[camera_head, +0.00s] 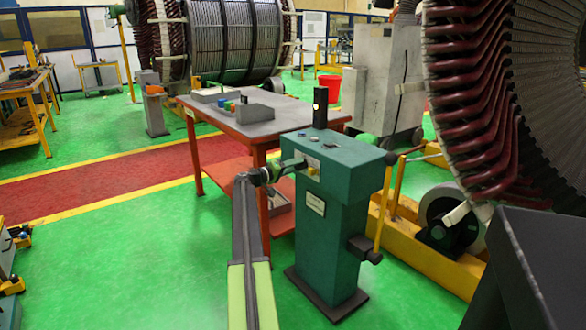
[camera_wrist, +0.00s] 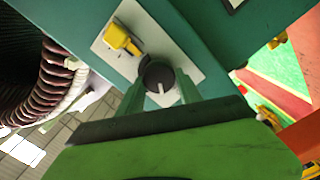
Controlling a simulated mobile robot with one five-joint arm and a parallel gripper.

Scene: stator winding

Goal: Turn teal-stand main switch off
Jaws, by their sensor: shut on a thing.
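The teal stand (camera_head: 331,222) stands upright on the green floor in the head view, right of the orange table. In the wrist view a black round knob (camera_wrist: 158,73), the main switch, sits on a pale plate (camera_wrist: 186,60) on the stand's teal face. A white mark on the knob points toward my gripper's palm. My gripper (camera_wrist: 160,88) has its two green fingers on either side of the knob, shut on it. In the head view my gripper (camera_head: 291,165) reaches the stand's upper left side, and the knob is hidden there.
A yellow part (camera_wrist: 122,38) sits on the same plate beside the knob. An orange table (camera_head: 275,118) stands close behind. A large stator (camera_head: 470,100) rises at the right.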

